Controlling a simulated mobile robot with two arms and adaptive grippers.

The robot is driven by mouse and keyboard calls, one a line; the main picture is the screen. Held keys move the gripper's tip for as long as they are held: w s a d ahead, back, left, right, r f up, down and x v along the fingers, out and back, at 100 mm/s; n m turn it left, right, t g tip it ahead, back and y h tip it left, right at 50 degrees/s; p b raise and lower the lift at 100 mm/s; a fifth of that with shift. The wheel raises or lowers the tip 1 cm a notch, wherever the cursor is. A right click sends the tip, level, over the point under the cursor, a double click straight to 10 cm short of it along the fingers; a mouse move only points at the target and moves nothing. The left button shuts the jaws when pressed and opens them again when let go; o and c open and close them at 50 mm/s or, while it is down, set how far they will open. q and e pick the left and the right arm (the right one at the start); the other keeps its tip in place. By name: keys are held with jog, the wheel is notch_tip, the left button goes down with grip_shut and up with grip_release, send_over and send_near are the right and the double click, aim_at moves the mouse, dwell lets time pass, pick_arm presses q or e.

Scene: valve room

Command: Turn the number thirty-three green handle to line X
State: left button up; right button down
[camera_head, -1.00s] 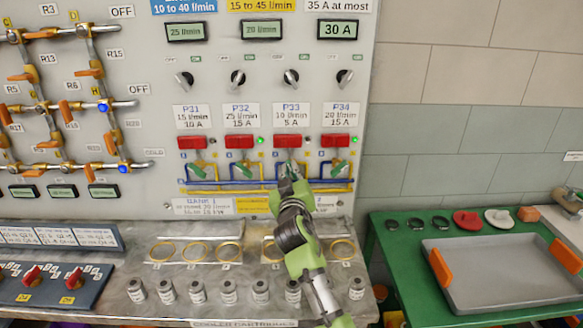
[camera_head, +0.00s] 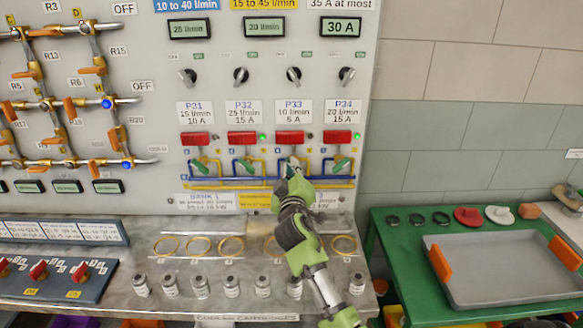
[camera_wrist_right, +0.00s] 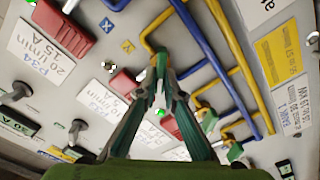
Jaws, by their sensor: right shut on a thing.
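The P33 green handle (camera_wrist_right: 161,60) sits on the blue and yellow pipes below the P33 red box (camera_head: 290,138). My right gripper (camera_head: 290,172) is at this handle in the head view and covers most of it. In the right wrist view the two fingers (camera_wrist_right: 160,78) close in on the handle and are shut on it. A blue X tag (camera_wrist_right: 106,25) and a yellow Y tag (camera_wrist_right: 127,46) are on the panel near it. The handle's exact angle is hard to tell. My left gripper is not in view.
Green handles of P32 (camera_head: 250,164) and P34 (camera_head: 341,163) flank the gripper closely. Green lamps glow at P32 (camera_head: 262,137) and P34 (camera_head: 357,136). Below is a metal shelf with several rings and cartridges. A green table (camera_head: 398,262) with a grey tray stands at right.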

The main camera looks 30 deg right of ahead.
jog(key=shift+r, duration=0.1)
jog(key=c, duration=2.2)
grip_release()
jog(key=shift+o, duration=0.2)
jog(key=shift+w+d, duration=0.1)
jog(key=v, duration=1.2)
